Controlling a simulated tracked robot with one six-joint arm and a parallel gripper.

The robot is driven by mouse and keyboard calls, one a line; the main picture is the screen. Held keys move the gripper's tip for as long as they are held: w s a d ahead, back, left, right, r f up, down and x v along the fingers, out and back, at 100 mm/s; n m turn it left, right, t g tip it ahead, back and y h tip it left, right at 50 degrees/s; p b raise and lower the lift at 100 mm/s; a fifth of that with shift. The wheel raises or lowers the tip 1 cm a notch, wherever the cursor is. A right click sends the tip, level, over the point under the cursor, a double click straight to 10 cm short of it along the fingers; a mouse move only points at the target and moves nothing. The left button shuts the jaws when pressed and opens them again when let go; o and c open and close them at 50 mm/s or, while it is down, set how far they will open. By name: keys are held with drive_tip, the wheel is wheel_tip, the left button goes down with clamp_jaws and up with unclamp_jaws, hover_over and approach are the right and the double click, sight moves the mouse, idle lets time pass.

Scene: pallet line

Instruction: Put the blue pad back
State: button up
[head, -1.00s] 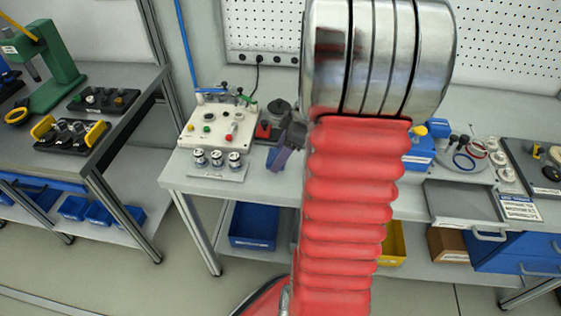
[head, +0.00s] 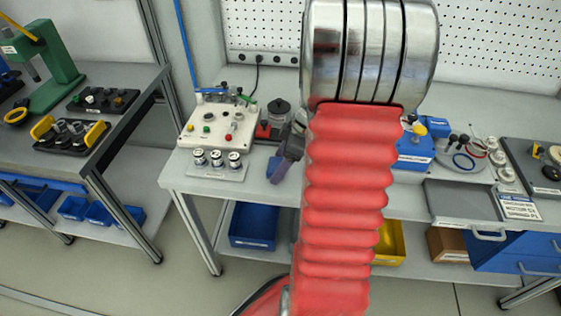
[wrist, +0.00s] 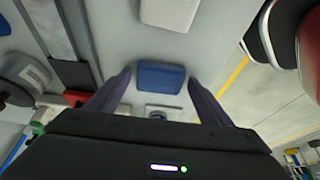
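The blue pad (wrist: 161,77) lies on the grey bench top in the wrist view, framed between my two spread fingertips. A gap shows on each side of it, and I cannot tell how far the fingers are above it. My gripper (wrist: 159,80) is open, with nothing held. In the head view the blue pad (head: 274,166) shows beside my gripper (head: 283,172), near the bench front, partly hidden by the dark fingers. My red arm sleeve covers the bench to the right of it.
A white control box (head: 216,126) and a plate of silver cylinders (head: 216,172) stand left of my gripper. A red block (head: 263,130) and a dark round jar (head: 280,110) stand behind. A blue box (head: 414,150) stands right of my arm. A pale block (wrist: 170,12) lies beyond the pad.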

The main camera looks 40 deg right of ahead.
drive_tip(key=shift+r, duration=0.1)
drive_tip(key=v, duration=1.2)
drive_tip(key=shift+s, duration=0.1)
drive_tip(key=shift+a, duration=0.15)
idle(0.5)
drive_tip(key=a+r+m+h, duration=0.1)
drive_tip(key=a+r+m, duration=0.15)
drive_tip(key=a, duration=0.55)
drive_tip(key=a+r+m+h, duration=0.1)
drive_tip(key=a+r, duration=0.2)
drive_tip(key=a, duration=0.6)
drive_tip(key=s+a+m, duration=0.1)
drive_tip(key=s+a, duration=0.1)
drive_tip(key=a, duration=0.2)
drive_tip(key=s+a+r+m+t, duration=0.1)
drive_tip(key=s+a, duration=0.1)
drive_tip(key=a, duration=0.3)
drive_tip(key=s+a+r+m+t, duration=0.1)
drive_tip(key=s+a+m, duration=0.1)
drive_tip(key=a, duration=0.2)
drive_tip(key=shift+a+h, duration=0.2)
drive_tip(key=shift+h, duration=0.2)
